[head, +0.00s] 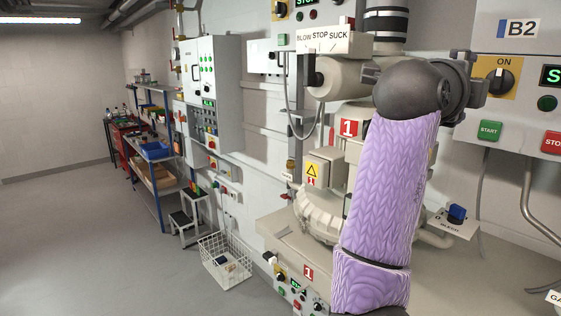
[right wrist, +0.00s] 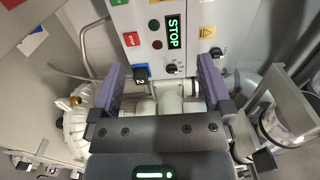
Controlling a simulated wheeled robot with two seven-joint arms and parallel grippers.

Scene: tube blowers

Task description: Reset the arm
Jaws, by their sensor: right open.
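My right arm (head: 390,190), in a purple sleeve, rises through the right half of the head view and bends at a dark joint in front of the machine. My right gripper (right wrist: 162,80) shows in the right wrist view with two purple-padded fingers wide apart. I see nothing gripped between them. Whether the fingers touch these I cannot tell. My left gripper is not in view.
A control box with a green STOP display (right wrist: 175,31) faces the right gripper. In the head view, the B2 panel (head: 507,95) is right of my arm and the blower (head: 318,213) left of it. A wire basket (head: 225,262) stands on the floor; the left floor is clear.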

